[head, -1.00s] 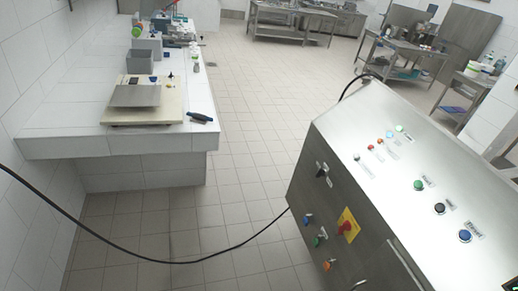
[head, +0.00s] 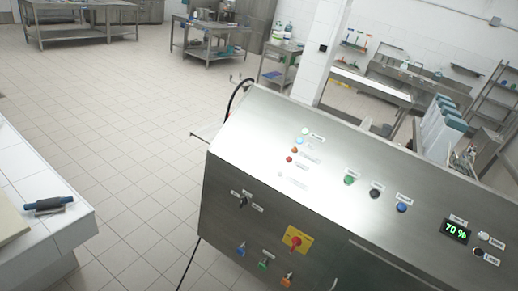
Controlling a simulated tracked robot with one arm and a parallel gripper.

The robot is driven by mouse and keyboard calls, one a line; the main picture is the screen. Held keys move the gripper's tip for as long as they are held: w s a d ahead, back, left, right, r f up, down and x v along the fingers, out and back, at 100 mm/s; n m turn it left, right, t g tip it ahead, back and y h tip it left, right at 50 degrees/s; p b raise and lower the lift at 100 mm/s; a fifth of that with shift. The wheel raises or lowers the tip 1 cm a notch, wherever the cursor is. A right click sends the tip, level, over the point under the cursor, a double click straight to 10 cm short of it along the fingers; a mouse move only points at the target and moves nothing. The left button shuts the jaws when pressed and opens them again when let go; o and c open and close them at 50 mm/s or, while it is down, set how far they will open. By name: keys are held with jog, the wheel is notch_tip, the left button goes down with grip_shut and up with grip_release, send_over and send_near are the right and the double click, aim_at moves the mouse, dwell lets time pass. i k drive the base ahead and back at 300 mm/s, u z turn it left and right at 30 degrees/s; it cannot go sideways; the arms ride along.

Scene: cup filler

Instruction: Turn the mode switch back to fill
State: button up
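A steel control cabinet (head: 330,190) stands at the centre and right of the head view. A small black selector switch (head: 243,201) sits on the upper left of its front face, with small labels beside it. The labels are too small to read, so I cannot tell for sure which is the mode switch. My gripper is not in view.
The front face also holds a red switch on a yellow plate (head: 297,239) and blue, green and orange connectors. Green, black and blue buttons (head: 402,207) line the top. A white tiled counter (head: 40,225) stands left. The tiled floor (head: 120,130) between is clear.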

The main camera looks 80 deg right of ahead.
aim_at(244, 202)
jog(key=z, duration=0.45)
jog(key=i, duration=0.85)
jog(key=z, duration=0.6)
jog(key=k, duration=0.75)
jog(key=z, duration=0.25)
jog(key=i, duration=0.75)
jog(key=u, duration=0.15)
